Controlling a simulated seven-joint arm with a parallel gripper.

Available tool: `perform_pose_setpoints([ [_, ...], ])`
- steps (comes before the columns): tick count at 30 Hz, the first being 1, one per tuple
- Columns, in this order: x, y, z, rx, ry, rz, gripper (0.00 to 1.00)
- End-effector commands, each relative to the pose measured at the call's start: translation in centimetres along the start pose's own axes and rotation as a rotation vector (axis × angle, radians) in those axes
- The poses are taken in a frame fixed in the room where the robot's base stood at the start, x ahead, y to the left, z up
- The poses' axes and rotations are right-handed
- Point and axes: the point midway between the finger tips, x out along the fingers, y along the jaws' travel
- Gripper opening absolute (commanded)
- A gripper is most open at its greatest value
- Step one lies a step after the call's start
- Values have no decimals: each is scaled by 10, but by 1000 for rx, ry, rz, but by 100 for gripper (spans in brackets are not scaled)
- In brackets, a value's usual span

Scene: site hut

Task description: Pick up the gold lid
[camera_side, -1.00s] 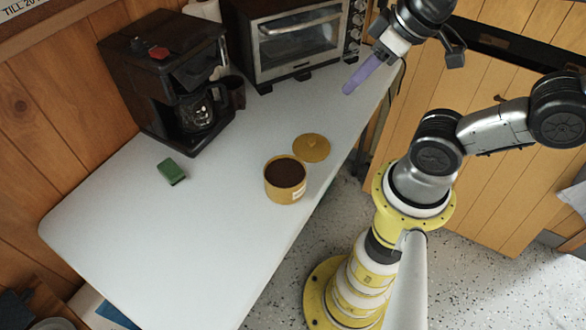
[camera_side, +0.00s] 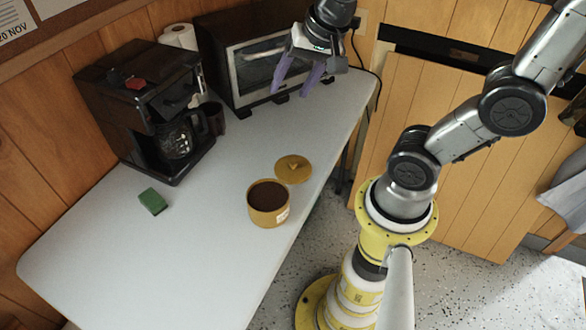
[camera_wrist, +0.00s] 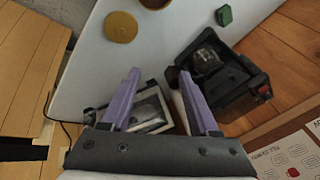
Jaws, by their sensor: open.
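The gold lid (camera_side: 293,169) lies flat on the white table, its small knob up. It also shows at the top of the wrist view (camera_wrist: 120,27). It is beside the open gold canister (camera_side: 268,204), which is filled with something dark brown; the canister is cut off at the top edge of the wrist view (camera_wrist: 156,4). My gripper (camera_side: 292,88) is open and empty, its purple fingers pointing down in front of the toaster oven, well above and behind the lid. In the wrist view, the spread fingers (camera_wrist: 158,74) have nothing between their tips.
A black coffee maker (camera_side: 145,110) with a glass carafe and a dark cup (camera_side: 213,118) stand at the back left. The toaster oven (camera_side: 255,55) is close behind my gripper. A green sponge (camera_side: 152,201) lies at the left. The table (camera_side: 150,270) is clear around the lid and front.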

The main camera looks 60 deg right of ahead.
Motion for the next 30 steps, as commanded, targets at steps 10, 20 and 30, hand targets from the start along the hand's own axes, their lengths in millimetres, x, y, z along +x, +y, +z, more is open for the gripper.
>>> perform_pose_setpoints([
  [10,133,41,-44,555,-119,310,61],
  [20,171,77,-36,614,-176,413,61],
  [30,225,96,-19,611,-177,412,61],
])
